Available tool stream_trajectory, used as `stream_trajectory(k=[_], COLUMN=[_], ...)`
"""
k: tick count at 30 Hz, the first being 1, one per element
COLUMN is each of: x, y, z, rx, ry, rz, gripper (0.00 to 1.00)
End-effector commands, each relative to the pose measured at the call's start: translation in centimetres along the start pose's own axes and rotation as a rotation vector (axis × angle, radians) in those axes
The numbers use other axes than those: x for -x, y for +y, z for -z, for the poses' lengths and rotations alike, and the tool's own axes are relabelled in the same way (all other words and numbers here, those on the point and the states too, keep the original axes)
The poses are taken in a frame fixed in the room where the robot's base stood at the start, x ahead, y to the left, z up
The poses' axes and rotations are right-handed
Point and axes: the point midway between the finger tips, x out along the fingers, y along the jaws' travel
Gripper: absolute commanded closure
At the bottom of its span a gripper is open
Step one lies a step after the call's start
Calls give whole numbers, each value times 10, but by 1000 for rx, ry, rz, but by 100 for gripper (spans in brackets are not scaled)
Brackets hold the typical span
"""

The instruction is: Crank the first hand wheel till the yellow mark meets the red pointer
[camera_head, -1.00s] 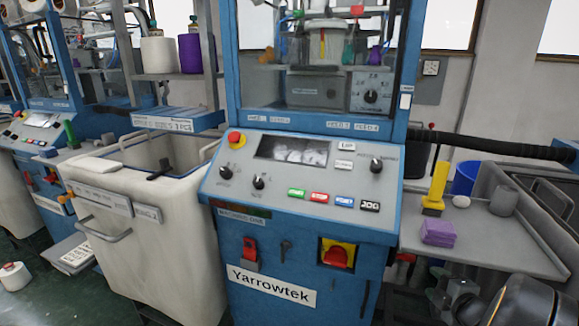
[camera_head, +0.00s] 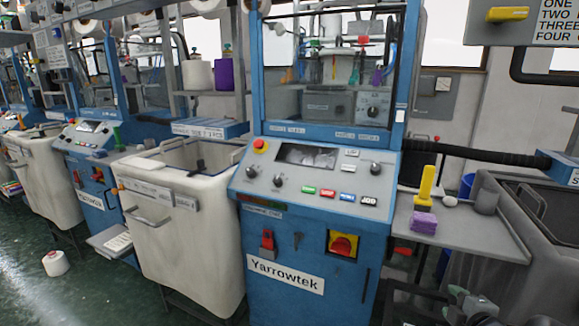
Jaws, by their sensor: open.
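No hand wheel, yellow mark or red pointer can be made out in the head view. The nearest machine is the blue Yarrowtek knitting machine (camera_head: 318,217), with a sloped grey control panel (camera_head: 320,180) of knobs and coloured buttons. Below the panel are a red lever switch (camera_head: 267,241) and a red knob on a yellow plate (camera_head: 343,244); neither is a wheel. Part of my arm (camera_head: 470,304) shows at the bottom right edge. My gripper's fingers are not visible.
A white bin (camera_head: 190,232) stands left of the machine, with more blue machines beyond. A grey side table (camera_head: 470,233) at right holds a purple block (camera_head: 423,222) and a yellow tool (camera_head: 427,186).

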Motion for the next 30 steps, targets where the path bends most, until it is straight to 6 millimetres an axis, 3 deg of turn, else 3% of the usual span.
stream_trajectory(k=[1,8,14,20,24,30], x=[3,8,24,73,118,172], y=[13,54,97,142,145,140], z=[2,21,55,126,184,241], rx=[-17,-144,-343,-707,-959,-1145], ry=[-24,-148,-279,-442,-532,-620], rz=[1,23,60,185,360,587], gripper=[51,51,51,51,51,51])
